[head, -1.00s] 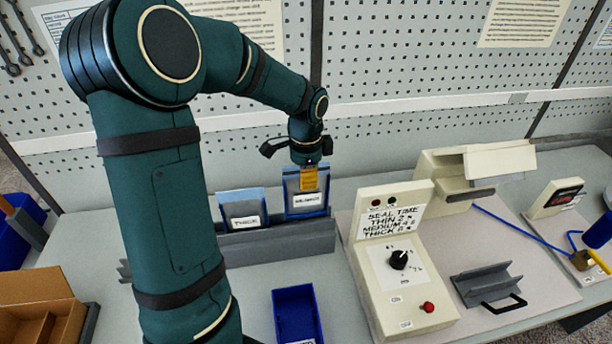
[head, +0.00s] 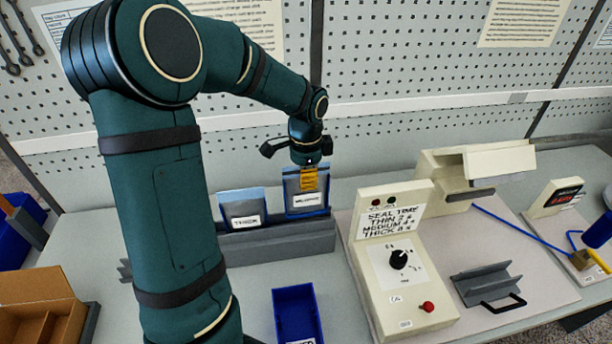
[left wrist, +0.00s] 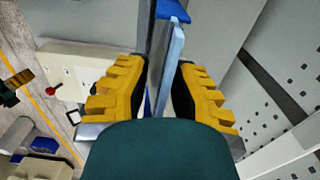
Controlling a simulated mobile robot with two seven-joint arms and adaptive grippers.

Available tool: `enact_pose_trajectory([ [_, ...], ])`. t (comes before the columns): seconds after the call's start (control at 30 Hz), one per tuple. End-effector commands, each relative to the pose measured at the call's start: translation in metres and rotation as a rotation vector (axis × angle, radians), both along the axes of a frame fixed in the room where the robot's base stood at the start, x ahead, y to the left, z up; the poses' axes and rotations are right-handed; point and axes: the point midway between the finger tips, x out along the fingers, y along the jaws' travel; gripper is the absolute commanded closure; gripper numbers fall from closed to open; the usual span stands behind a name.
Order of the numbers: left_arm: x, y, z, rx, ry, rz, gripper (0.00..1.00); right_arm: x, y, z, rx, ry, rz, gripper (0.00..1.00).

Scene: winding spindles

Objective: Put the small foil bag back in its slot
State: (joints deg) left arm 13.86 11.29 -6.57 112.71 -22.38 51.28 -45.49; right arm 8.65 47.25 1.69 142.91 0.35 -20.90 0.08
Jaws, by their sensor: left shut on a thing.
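My left gripper (head: 309,178) is shut on a grey foil bag (head: 292,203) with blue edges and a white label. The bag stands roughly upright at the right part of a long grey rack (head: 275,241). Its lower edge meets the rack's top; I cannot tell how deep it sits in a slot. In the left wrist view, the yellow fingers (left wrist: 160,90) lie on both sides of the thin bag (left wrist: 172,50), seen edge-on. A second bag (head: 240,207), labelled THICK, stands in the rack to the left. My right gripper is out of view.
A cream sealer control box (head: 398,290) stands right of the rack. A blue bin (head: 297,314) sits in front of the rack. A cardboard box (head: 38,308) is at the lower left. A pegboard wall (head: 420,60) rises behind.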

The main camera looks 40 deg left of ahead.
Motion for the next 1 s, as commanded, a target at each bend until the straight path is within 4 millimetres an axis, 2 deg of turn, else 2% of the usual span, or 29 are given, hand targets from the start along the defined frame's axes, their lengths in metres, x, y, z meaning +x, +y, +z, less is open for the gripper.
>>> enact_pose_trajectory([
  [1.0,0.000,0.000,-0.024,0.000,0.000,0.000,1.00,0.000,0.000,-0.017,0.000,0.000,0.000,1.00],
])
